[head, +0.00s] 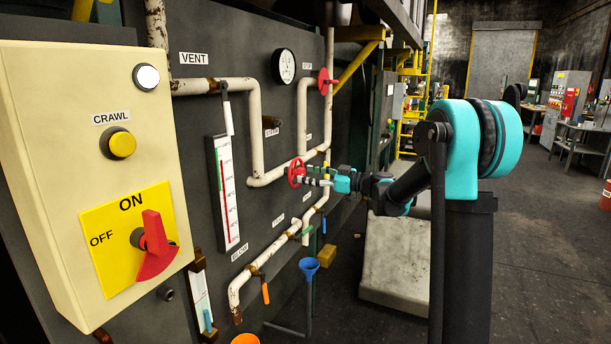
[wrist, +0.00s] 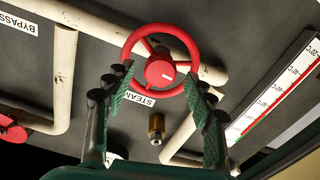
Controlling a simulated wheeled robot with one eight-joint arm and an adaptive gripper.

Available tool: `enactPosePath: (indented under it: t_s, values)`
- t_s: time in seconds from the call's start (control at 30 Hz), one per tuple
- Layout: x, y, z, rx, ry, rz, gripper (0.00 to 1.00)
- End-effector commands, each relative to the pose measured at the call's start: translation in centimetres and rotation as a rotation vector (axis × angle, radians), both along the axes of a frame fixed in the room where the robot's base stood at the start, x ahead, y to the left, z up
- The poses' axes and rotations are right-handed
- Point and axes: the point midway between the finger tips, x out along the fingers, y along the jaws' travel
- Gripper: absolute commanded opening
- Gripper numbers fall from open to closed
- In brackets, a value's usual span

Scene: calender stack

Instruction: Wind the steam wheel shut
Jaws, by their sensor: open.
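The red steam wheel (wrist: 160,72) faces the wrist camera, mounted on a cream pipe, with a STEAM label (wrist: 141,99) beside it. The wheel also shows in the head view (head: 296,172), mid-panel. My gripper (wrist: 159,86) is open, its green-padded fingers on either side of the lower part of the wheel in the wrist view. The fingertips are close to the rim; I cannot tell whether they touch it. In the head view, my gripper (head: 316,181) reaches the wheel from the right.
Another red wheel (head: 325,80) is higher on the panel. Cream pipes (head: 254,130) and a thermometer strip (head: 228,190) surround the steam wheel. A yellow control box (head: 90,180) juts out at left. A blue funnel (head: 309,268) stands below. Open floor (head: 530,260) lies at right.

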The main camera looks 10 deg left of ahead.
Motion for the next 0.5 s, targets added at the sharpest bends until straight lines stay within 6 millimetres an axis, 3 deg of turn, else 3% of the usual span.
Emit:
enactPosePath:
  t_s: [0.2, 0.5]
  values:
    - [0.5, 1.5, 0.0, 0.0, 0.0, 0.0, 0.55]
    - [0.6, 1.6, 0.0, 0.0, 0.0, -0.001, 0.54]
